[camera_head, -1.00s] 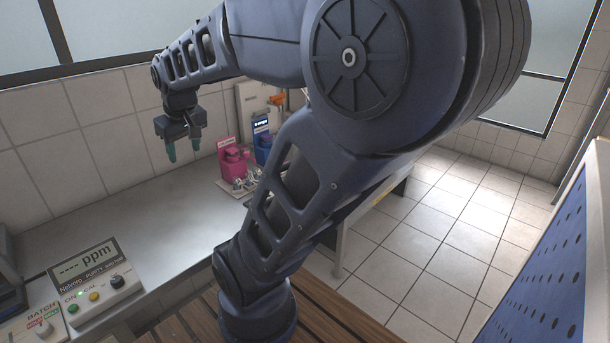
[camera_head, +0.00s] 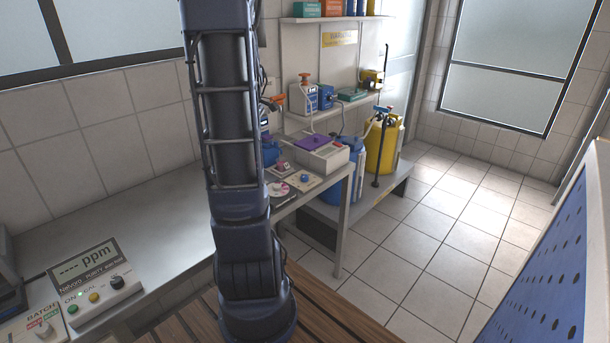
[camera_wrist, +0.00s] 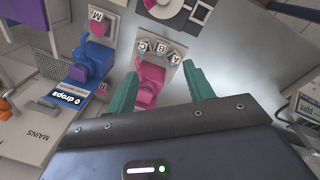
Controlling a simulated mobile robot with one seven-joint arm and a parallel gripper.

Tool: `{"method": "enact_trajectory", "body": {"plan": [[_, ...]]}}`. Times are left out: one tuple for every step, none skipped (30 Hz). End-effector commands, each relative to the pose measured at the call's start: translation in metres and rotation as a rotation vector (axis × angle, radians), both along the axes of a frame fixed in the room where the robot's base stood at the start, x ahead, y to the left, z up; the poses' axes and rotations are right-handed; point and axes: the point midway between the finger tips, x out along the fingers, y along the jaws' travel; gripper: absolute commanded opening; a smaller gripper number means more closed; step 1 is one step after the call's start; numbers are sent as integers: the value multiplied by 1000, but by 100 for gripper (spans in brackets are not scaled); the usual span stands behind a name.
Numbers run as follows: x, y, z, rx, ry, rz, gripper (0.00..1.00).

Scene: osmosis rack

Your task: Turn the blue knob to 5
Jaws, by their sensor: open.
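A small blue knob (camera_head: 304,177) sits on a cream plate (camera_head: 312,183) on the bench, right of my arm in the head view. Its scale is too small to read. I cannot make out this knob with certainty in the wrist view. My gripper (camera_wrist: 161,86) shows in the wrist view with its two green fingers apart and nothing held between them. A pink device (camera_wrist: 149,84) lies beyond and below the fingertips. In the head view the gripper is hidden behind my arm.
A blue device (camera_wrist: 93,60) with a "0 drops" display stands left of the pink one. A white box with a purple top (camera_head: 312,142) stands behind the knob plate. A ppm meter (camera_head: 90,275) is at the bench's near left. The bench between (camera_head: 150,220) is clear.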

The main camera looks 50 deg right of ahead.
Motion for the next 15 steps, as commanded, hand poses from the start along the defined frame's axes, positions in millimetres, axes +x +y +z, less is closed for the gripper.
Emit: {"method": "enact_trajectory", "body": {"plan": [[-3, -21, -12, 7, 16, 14, 52], [-5, -32, -17, 8, 24, 28, 52], [-8, -47, -26, 11, 34, 48, 52], [-11, -58, -32, 15, 41, 63, 52], [-14, -70, -39, 18, 47, 78, 52], [-18, -85, -47, 22, 56, 98, 52], [-21, -96, -55, 26, 63, 113, 52], [-25, -107, -61, 29, 69, 128, 52], [-31, -120, -70, 34, 75, 147, 52], [-35, -130, -77, 38, 80, 161, 52], [-39, -139, -83, 41, 85, 174, 52], [-44, -150, -90, 45, 90, 191, 52], [-48, -157, -96, 50, 93, 202, 52], [-52, -163, -101, 52, 96, 213, 52], [-56, -171, -106, 56, 99, 226, 52]]}}
